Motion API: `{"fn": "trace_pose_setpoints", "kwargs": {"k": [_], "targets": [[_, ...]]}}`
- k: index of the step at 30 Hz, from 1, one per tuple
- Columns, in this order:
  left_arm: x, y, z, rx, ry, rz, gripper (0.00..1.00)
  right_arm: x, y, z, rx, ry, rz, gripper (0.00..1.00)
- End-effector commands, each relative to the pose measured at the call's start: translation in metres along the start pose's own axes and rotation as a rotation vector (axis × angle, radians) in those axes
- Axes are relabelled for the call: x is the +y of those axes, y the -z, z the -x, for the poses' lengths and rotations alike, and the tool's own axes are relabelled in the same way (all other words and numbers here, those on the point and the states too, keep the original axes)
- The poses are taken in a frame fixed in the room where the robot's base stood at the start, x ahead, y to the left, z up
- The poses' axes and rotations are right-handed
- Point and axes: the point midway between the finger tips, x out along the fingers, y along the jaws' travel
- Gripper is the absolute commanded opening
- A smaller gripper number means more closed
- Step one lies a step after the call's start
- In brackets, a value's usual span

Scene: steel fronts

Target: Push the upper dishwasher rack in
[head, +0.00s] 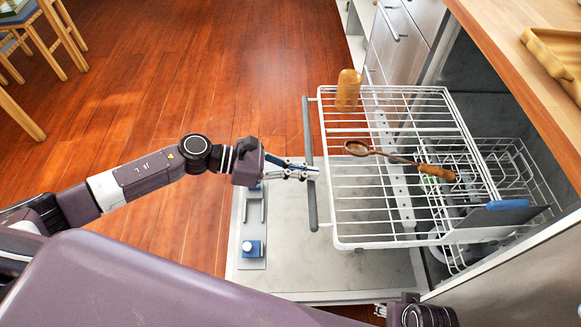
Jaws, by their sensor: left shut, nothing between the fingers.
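The upper dishwasher rack (385,243) is a white wire rack pulled well out over the open dishwasher door. A grey handle bar (309,130) runs along its outer edge, on the left. A brown jar-like container (348,90) stands at the rack's far corner, and a brown spoon (385,153) with a lighter handle lies across the wires. My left gripper (314,172) is shut and empty, its fingertips at the middle of the handle bar; I cannot tell whether they touch it. My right gripper (381,310) shows only in part at the bottom edge, mostly hidden.
The open door (290,235) lies flat beneath the rack. A lower rack (520,165) is inside the dishwasher. A wooden counter (510,60) with a tray (553,55) is at upper right. The wooden floor (200,70) on the left is clear, with stools at far left.

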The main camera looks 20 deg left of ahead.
Motion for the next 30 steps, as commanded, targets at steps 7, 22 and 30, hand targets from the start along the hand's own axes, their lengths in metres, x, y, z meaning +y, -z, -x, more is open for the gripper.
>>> {"fn": "trace_pose_setpoints", "kwargs": {"k": [7,22,30], "targets": [[0.001,0.0,-0.02,0.0,-0.001,0.002,0.0,-0.001,-0.001,-0.004,-0.001,0.001,0.0,0.4],[0.0,-0.002,-0.026,-0.001,-0.001,0.002,0.0,-0.001,-0.001,-0.004,-0.001,0.001,0.0,0.4],[0.001,-0.015,-0.062,-0.005,0.0,-0.001,0.0,-0.002,-0.002,-0.007,0.001,0.002,0.0,0.4]]}}
